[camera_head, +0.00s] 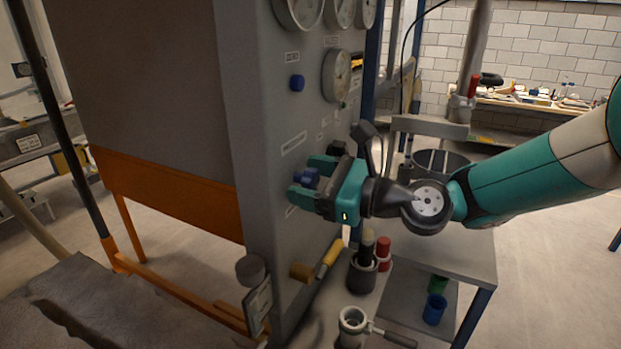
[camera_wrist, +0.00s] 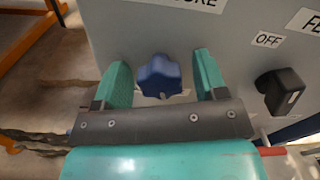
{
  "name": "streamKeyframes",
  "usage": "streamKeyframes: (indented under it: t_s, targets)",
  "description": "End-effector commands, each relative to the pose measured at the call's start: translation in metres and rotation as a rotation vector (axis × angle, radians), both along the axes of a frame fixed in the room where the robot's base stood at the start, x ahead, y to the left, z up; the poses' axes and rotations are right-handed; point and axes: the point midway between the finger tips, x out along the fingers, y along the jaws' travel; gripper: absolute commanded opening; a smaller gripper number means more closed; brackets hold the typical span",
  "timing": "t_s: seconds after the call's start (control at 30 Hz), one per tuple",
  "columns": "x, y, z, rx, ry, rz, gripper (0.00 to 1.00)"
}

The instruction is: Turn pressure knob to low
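A dark blue lobed knob (camera_wrist: 159,76) sits on the grey panel (camera_head: 240,120) under a label ending in "URE", cut off at the top of the wrist view. My gripper (camera_wrist: 161,64) is open, with one teal finger on each side of this knob. A gap shows between the knob and each finger, so they look apart. In the head view my gripper (camera_head: 303,177) is at the panel, and the blue knob (camera_head: 307,178) shows between its fingers. The knob's pointer and any low mark cannot be made out.
A black knob (camera_wrist: 280,92) sits to the right, under an "OFF" label. Another blue knob (camera_head: 297,82) is higher on the panel, near several round gauges (camera_head: 337,75). A yellow-handled lever (camera_head: 329,258) projects below my gripper. A grey bench (camera_head: 455,250) stands to the right.

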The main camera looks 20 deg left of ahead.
Motion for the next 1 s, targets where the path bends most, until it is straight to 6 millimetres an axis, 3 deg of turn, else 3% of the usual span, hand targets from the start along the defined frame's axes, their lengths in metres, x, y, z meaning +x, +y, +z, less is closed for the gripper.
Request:
streamKeyframes:
  t_s: [0.03,0.17,0.2,0.57,1.0]
  targets:
    - [0.0,-0.0002,0.0001,0.0,0.0,0.0,0.54]
    - [0.0,-0.0004,0.0001,0.0,0.0,0.0,0.24]
    - [0.0,-0.0004,0.0001,0.0,0.0,0.0,0.21]
    - [0.0,-0.0006,-0.001,-0.004,-0.054,0.0,0.21]
    - [-0.0001,-0.0005,-0.0035,-0.03,-0.394,0.0,0.21]
